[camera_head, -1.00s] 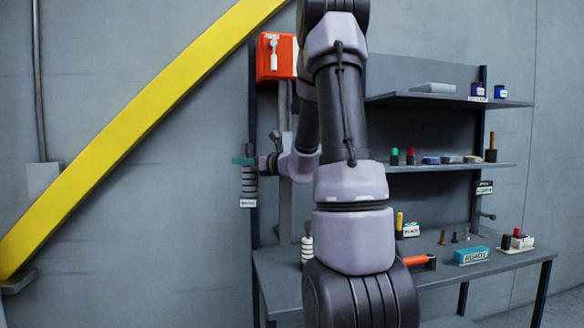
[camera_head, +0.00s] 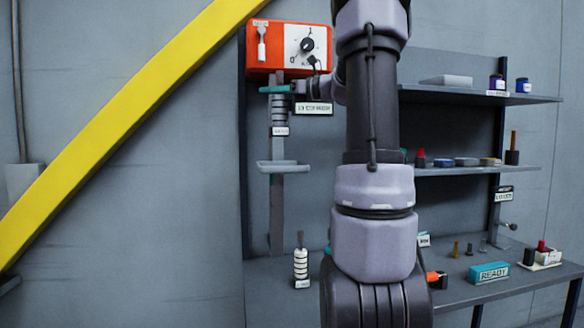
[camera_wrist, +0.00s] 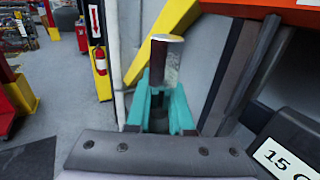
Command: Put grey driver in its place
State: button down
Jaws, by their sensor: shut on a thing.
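My gripper (camera_head: 276,90) has teal fingers and is shut on the grey driver, just below the orange box (camera_head: 290,47) on the wall. In the head view the held driver hangs below the fingers as a grey ribbed cylinder (camera_head: 278,113) with a small white tag. In the wrist view a shiny grey cylinder end (camera_wrist: 167,60) of it sticks out beyond the teal fingers (camera_wrist: 158,108). A small grey bracket (camera_head: 283,167) lies below the driver, apart from it. The driver's place cannot be told for sure.
A dark part with a white label (camera_head: 312,108) is close right of my gripper. A ribbed white-and-black tool (camera_head: 301,264) stands on the bench (camera_head: 270,295) below. Shelves (camera_head: 470,97) with small items are at right. A yellow beam (camera_head: 110,133) crosses the wall at left.

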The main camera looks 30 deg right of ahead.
jog(key=f, duration=0.3)
jog(key=d+f, duration=0.1)
jog(key=f, duration=0.1)
jog(key=shift+w+f, duration=0.25)
jog(key=shift+f, duration=0.1)
jog(key=shift+a+f, duration=0.1)
jog(key=shift+f, duration=2.05)
jog(key=c, duration=0.8)
grip_release()
jog(key=shift+f, duration=0.1)
